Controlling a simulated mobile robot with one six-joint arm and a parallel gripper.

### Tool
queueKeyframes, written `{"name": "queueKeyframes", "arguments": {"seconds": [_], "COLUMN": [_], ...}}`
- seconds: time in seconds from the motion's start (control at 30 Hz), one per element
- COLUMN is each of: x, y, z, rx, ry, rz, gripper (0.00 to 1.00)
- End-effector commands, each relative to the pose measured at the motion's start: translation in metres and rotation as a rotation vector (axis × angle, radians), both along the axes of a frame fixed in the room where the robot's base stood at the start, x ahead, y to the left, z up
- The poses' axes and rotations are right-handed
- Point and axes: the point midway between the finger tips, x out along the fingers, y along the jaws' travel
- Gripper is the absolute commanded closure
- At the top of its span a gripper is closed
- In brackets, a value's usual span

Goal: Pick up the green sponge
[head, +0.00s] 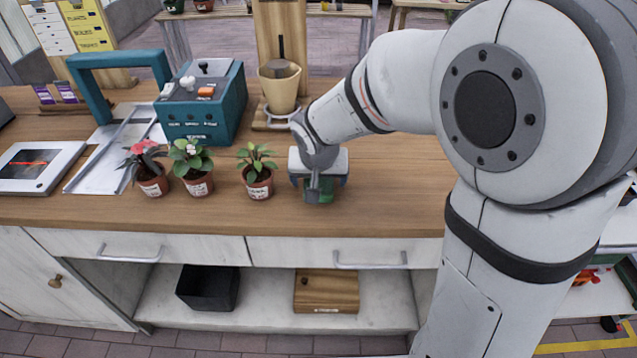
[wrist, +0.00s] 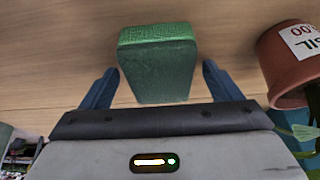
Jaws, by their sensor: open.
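The green sponge (wrist: 158,70) stands on the wooden counter in the wrist view, centred between the two blue fingers of my gripper (wrist: 160,88). A gap shows between the sponge and each finger, so the jaws are open around it without visible contact. In the head view my gripper (head: 319,183) points down at the counter, right of the potted plants. A small part of the green sponge (head: 318,196) shows under it; the rest is hidden by the gripper.
A potted plant (head: 258,180) stands close left of my gripper; its pot (wrist: 290,62) shows at right in the wrist view. Two more plants (head: 194,170) (head: 148,172), a teal machine (head: 205,105) and a beige cup (head: 279,88) stand on the counter (head: 390,190). Counter right of the gripper looks clear.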

Motion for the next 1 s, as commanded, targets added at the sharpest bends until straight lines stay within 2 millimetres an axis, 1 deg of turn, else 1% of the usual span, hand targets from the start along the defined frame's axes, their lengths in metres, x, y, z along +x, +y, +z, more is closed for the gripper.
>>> {"name": "queueKeyframes", "arguments": {"seconds": [0.57, 1.0], "x": [-0.0002, -0.0002], "y": [0.0003, 0.0002], "z": [-0.0026, -0.0027], "rx": [0.000, 0.000], "ry": [0.000, 0.000], "rz": [0.001, 0.001], "gripper": [0.15, 0.51]}}
